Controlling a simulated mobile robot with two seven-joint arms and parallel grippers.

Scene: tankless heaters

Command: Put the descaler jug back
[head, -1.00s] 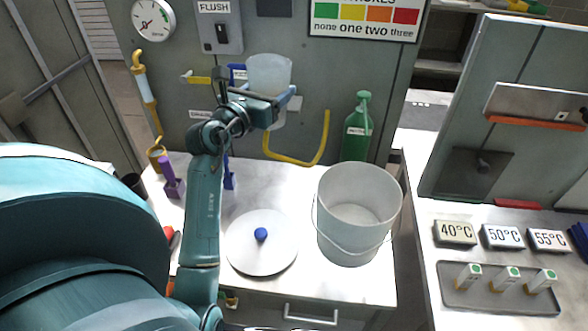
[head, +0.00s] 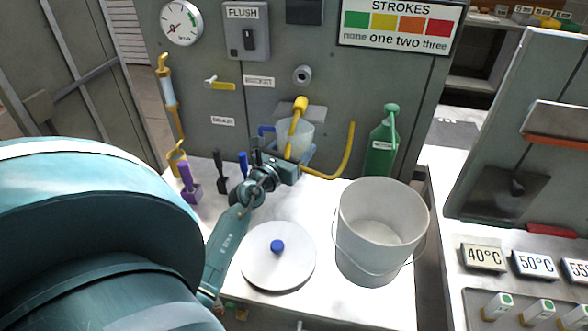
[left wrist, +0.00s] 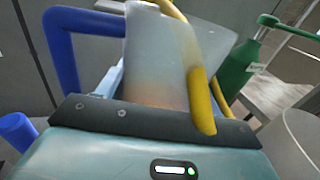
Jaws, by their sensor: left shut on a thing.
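A translucent white jug (head: 303,137) with a blue handle (head: 266,131) is low in front of the grey panel, near the back of the bench. My left gripper (head: 292,168) is shut on it. The jug fills the middle of the left wrist view (left wrist: 160,60), with its blue handle on the left. A yellow hose (head: 294,130) crosses in front of the jug, and also shows in the left wrist view (left wrist: 201,100). The jaws hide the jug's base, so I cannot tell whether it touches the bench. My right gripper is not in view.
A green bottle (head: 381,145) stands right of the jug. A white bucket (head: 365,245) and a round lid (head: 262,262) with a blue knob are nearer on the bench. Purple (head: 188,180), black and blue tools stand left of my gripper. Bare bench lies behind the lid.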

